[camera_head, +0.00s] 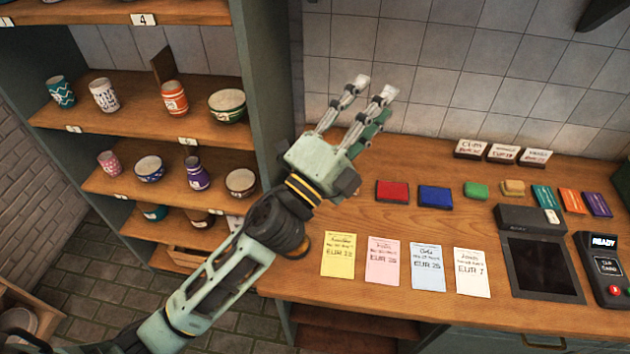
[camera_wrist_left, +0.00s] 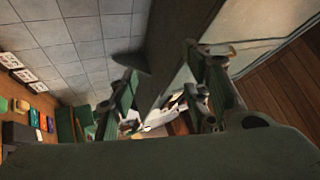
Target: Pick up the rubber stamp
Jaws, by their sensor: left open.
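I cannot clearly make out a rubber stamp. A small tan block (camera_head: 513,188) on the counter, right of the green pad (camera_head: 475,190), may be it, but it is too small to tell. My left gripper (camera_head: 375,90) is open and empty. It is raised in front of the tiled wall, above the counter's left end, well left of the tan block. In the left wrist view its two fingers (camera_wrist_left: 165,100) stand apart with nothing between them. My right gripper is in neither view.
A red pad (camera_head: 392,191) and blue pad (camera_head: 434,197) lie on the wooden counter (camera_head: 420,303). Several paper slips lie in front. A dark screen (camera_head: 541,267) and a card reader (camera_head: 606,268) stand at right. Shelves (camera_head: 130,121) with cups and bowls are at left.

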